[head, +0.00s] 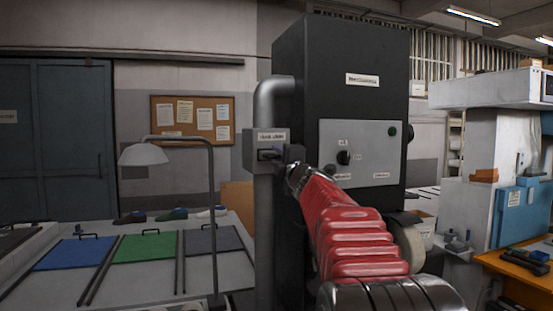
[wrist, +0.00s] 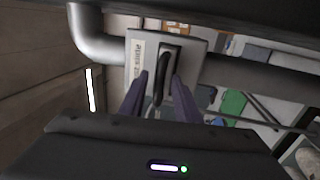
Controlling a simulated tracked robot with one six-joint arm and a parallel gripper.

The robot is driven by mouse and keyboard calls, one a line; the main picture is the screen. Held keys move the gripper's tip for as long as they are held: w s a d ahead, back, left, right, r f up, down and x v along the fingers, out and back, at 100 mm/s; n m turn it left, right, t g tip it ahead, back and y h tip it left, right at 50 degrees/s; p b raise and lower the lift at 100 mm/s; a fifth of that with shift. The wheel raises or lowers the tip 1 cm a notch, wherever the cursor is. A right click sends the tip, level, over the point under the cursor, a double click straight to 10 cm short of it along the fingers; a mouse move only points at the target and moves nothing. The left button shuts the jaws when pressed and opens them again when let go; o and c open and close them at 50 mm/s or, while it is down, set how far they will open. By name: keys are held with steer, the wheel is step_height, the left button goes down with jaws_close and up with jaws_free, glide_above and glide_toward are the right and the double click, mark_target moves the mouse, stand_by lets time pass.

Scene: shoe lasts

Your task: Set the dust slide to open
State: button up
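The dust slide is a grey box (head: 250,152) on the vertical duct at the left of the black machine, with a label above a dark slot. The same box shows in the wrist view (wrist: 194,45), its label reading "dust slide" sideways. A dark looped handle (wrist: 169,62) stands out from it. My gripper (wrist: 160,75) has its two purple-grey fingers on either side of the handle, with visible space between them. The fingers look open around the handle; contact is not clear. In the head view my gripper (head: 284,153) is at the box front, its fingers partly hidden.
The black machine (head: 310,70) with a grey control panel (head: 385,135) stands right behind my arm. A lamp (head: 144,154) and a bench (head: 140,275) with blue, green and grey panels are at left. A blue-white machine (head: 500,150) is at right.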

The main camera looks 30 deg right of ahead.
steer(key=shift+c, duration=0.5)
jaws_close()
steer(key=shift+f, duration=0.1)
